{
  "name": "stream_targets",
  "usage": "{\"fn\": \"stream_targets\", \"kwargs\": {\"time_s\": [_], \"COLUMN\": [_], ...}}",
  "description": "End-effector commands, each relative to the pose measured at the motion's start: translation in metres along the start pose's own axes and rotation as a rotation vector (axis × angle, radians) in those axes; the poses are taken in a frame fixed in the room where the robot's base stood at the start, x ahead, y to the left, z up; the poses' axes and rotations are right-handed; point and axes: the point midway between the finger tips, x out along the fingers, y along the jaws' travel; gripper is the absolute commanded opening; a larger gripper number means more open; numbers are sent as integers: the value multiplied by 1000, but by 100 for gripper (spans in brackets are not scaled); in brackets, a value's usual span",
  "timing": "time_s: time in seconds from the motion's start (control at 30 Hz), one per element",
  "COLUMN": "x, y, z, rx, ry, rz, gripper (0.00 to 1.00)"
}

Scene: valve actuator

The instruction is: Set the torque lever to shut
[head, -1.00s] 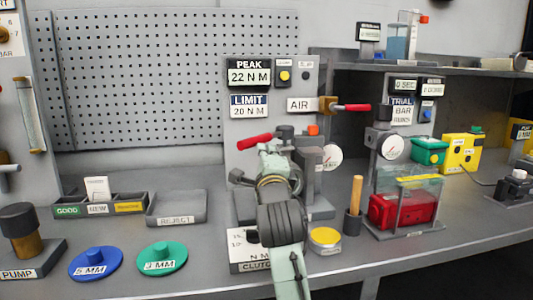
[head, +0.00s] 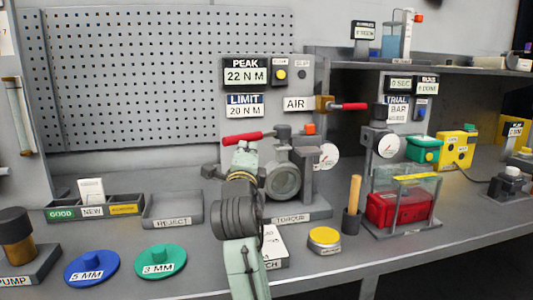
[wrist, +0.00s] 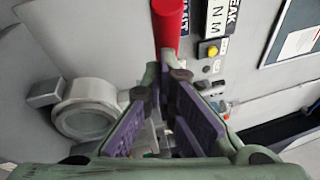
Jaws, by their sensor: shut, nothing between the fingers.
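The torque lever has a red handle (head: 242,138) that points left from a dark hub (head: 283,132) on top of the torque rig (head: 305,212). The handle lies almost level in the head view. The rig has a round grey body (head: 284,181) facing me. My gripper (head: 243,152) is just below and in front of the handle. In the wrist view the red handle (wrist: 168,25) stands straight beyond the fingertips of my gripper (wrist: 164,76). The fingers are shut with nothing between them. Whether the tips touch the handle is not clear.
A second red lever (head: 350,106) is beside the AIR label to the right. The peak display (head: 245,75) reads 22 N M. A wooden-handled tool (head: 354,193) and a yellow-topped tin (head: 324,239) stand right of my arm. The reject tray (head: 173,208) is to the left.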

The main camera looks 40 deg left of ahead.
Motion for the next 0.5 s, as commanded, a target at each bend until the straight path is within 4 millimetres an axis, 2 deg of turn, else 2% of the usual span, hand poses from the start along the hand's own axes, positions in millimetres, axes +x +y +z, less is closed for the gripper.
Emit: {"fn": "stream_targets", "kwargs": {"time_s": [0.2,0.5], "x": [15,32], "y": [7,12], "z": [19,31], "rx": [0,0], "ry": [-5,-4], "rz": [2,0], "gripper": [0,0]}}
